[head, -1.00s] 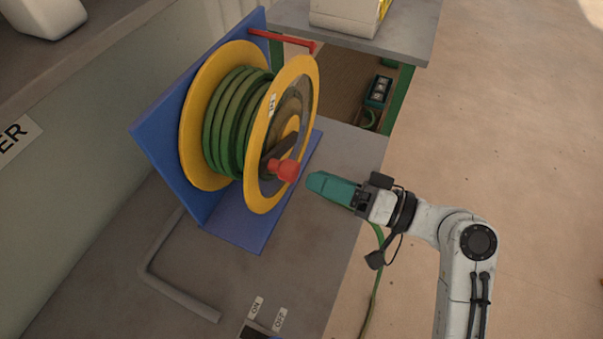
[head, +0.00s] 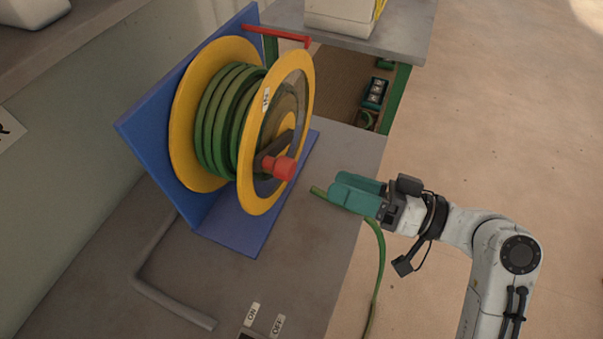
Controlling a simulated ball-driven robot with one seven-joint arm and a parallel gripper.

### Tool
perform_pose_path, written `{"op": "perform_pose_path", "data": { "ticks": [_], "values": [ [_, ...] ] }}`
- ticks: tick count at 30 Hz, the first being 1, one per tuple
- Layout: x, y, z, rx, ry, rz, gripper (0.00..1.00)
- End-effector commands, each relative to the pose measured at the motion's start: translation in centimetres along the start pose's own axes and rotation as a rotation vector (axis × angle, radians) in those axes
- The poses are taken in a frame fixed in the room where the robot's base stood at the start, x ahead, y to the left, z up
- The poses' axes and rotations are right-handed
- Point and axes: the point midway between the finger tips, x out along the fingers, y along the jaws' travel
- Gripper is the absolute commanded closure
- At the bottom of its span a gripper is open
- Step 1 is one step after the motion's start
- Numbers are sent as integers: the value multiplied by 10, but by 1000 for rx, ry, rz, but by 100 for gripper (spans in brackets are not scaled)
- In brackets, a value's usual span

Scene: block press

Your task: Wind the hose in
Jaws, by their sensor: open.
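The hose reel (head: 277,120) has yellow flanges and stands on a blue bracket (head: 235,232) on the grey bench. Green hose (head: 222,118) is wound on its drum in several turns. A red crank knob (head: 278,168) sticks out from the front flange. A loose length of green hose (head: 379,270) runs past my gripper and hangs over the bench edge. My gripper (head: 352,190), with teal fingers, is open to the right of the knob and apart from it. The hose end shows just left of the fingers; whether it touches them is unclear.
A red bar (head: 278,37) juts from the bracket top. A grey bent pipe (head: 160,275) lies on the bench at the lower left, near ON and OFF labels (head: 252,313). A second bench (head: 400,40) stands behind. Open floor lies to the right.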

Motion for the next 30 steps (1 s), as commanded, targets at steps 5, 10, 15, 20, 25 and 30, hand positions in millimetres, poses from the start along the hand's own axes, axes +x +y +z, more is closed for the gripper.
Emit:
{"op": "perform_pose_path", "data": {
  "ticks": [5, 10, 15, 20, 25, 30],
  "values": [
    [0, 5, 9, -413, -16, 11, 35],
    [0, 0, 5, -652, -25, 19, 35],
    [11, -4, 3, -694, -29, 17, 35],
    [36, -4, 2, -691, -29, 17, 35],
    [67, -3, 3, -690, -30, 17, 35],
    [92, -1, 4, -689, -28, 19, 35]
  ]
}}
